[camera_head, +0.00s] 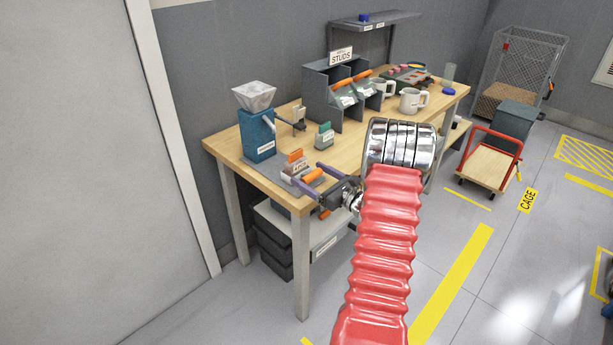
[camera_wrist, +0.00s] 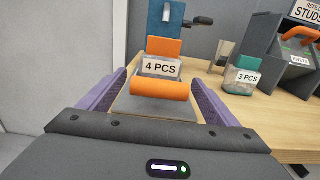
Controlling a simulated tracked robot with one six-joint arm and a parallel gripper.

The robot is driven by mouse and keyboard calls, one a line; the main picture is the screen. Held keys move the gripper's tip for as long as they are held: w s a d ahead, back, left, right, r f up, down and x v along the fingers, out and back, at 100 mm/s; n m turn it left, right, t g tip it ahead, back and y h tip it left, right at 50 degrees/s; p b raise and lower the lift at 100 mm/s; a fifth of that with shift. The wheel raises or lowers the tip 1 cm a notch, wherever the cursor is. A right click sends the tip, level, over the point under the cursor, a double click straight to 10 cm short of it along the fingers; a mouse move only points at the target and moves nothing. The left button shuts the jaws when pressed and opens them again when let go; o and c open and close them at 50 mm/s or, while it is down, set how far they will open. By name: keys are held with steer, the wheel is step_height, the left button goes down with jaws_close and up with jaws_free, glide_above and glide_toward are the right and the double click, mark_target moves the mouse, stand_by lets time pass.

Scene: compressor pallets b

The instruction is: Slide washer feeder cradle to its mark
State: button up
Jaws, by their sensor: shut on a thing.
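A grey cradle with a "4 PCS" label sits near the front left corner of the workbench, in the wrist view (camera_wrist: 150,108) and the head view (camera_head: 292,180). An orange card stands upright at its back, and an orange bar handle (camera_wrist: 160,89) crosses its front. My gripper (camera_head: 316,177) has its purple fingers on either side of that bar and is shut on it. No floor mark for the cradle can be made out; my gripper hides part of the bench there.
A small teal "3 PCS" holder (camera_wrist: 239,78) stands to the right. The grey STUDS rack (camera_head: 340,92), white mugs (camera_head: 412,101) and a tray of parts (camera_head: 408,74) are farther along the workbench (camera_head: 225,146). Bare wood shows between the cradle and the rack.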

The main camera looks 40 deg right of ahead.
steer(key=shift+s, duration=0.2)
steer(key=o, duration=1.3)
steer(key=shift+o, duration=0.7)
steer(key=shift+s, duration=0.1)
steer(key=s, duration=1.3)
steer(key=shift+s+d, duration=0.25)
steer(key=shift+s, duration=0.05)
steer(key=shift+f, duration=0.15)
